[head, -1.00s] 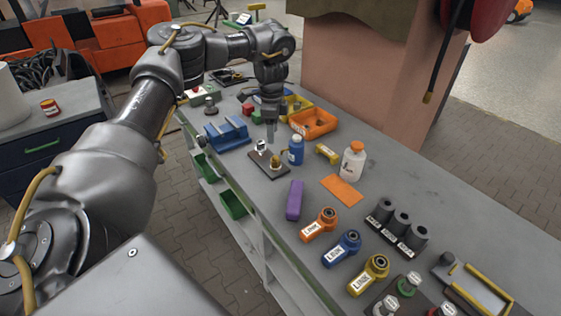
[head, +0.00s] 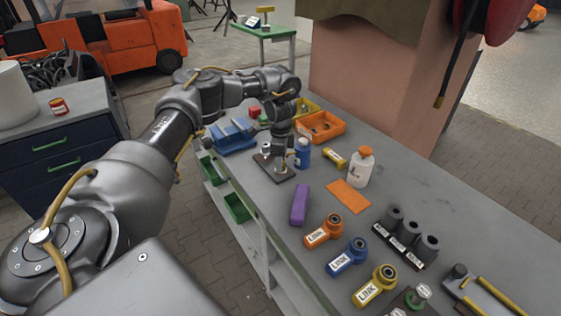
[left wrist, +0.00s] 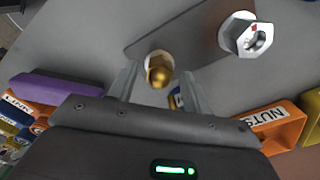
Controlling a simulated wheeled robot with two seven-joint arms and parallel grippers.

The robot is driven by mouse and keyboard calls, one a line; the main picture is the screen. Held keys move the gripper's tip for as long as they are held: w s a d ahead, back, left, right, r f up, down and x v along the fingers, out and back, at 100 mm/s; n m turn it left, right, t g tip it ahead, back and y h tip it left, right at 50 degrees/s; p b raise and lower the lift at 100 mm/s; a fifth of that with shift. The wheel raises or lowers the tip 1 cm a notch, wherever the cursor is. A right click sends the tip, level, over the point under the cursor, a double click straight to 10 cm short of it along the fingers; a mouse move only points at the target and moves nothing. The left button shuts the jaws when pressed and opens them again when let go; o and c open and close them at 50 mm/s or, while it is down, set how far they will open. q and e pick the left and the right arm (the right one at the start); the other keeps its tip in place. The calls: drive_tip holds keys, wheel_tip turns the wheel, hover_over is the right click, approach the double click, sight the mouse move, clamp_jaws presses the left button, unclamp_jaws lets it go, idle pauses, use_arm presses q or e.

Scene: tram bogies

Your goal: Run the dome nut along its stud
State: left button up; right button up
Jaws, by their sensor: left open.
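The brass dome nut (left wrist: 159,70) shows in the left wrist view on the dark base plate (left wrist: 195,42), with a pale washer-like ring at its base. Its stud is hidden inside or behind it. My left gripper (left wrist: 158,77) is open, with one finger on each side of the dome nut; I cannot tell whether they touch it. A silver hex nut (left wrist: 245,37) stands on the same plate to the right. In the head view my left gripper (head: 281,157) is down over the plate (head: 279,177) and largely hides the dome nut. My right gripper is out of view.
An orange bin (head: 322,136) and a blue fixture (head: 232,137) are nearby.

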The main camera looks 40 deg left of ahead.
use_arm(q)
drive_tip(key=shift+f, duration=0.5)
drive_tip(key=c, duration=1)
